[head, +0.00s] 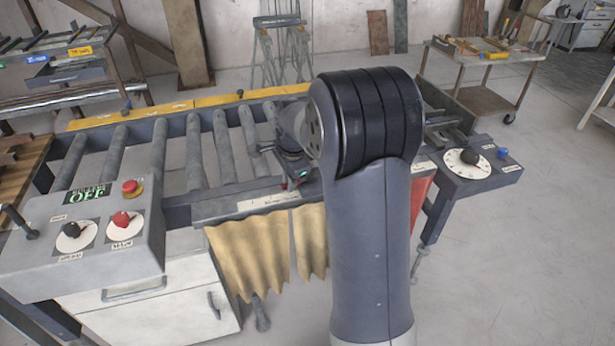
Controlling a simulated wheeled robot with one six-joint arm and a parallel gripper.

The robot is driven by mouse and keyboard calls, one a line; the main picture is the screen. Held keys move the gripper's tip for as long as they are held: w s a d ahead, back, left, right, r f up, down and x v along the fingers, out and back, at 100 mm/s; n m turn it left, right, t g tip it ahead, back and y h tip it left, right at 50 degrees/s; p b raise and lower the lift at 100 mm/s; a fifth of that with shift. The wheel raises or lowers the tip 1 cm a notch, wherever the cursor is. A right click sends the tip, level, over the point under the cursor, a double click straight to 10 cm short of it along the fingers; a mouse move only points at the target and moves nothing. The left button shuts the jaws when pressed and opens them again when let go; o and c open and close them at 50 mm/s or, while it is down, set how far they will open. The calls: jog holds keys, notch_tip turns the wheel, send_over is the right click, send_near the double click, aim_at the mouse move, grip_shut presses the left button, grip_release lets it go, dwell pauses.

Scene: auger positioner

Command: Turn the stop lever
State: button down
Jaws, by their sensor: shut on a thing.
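My arm stands large in the middle of the head view, and its elbow covers part of the roller table.
The control box (130,240) at left has two knobs, a red button (132,187) and an OFF display (87,196). A dial panel (470,160) is at right. Tan curtain strips (250,250) hang below the rail. A tool cart (485,70) stands behind. Floor at right is clear.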

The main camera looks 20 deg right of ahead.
jog(key=shift+w+m+h, duration=0.3)
jog(key=shift+w+m, duration=0.45)
jog(key=shift+m, duration=0.55)
jog(key=c, duration=1.4)
grip_release()
jog(key=shift+o, duration=0.2)
notch_tip(320, 180, up, 11)
jog(key=s+b, duration=0.1)
jog(key=s, duration=0.1)
jog(key=shift+a+f, duration=0.2)
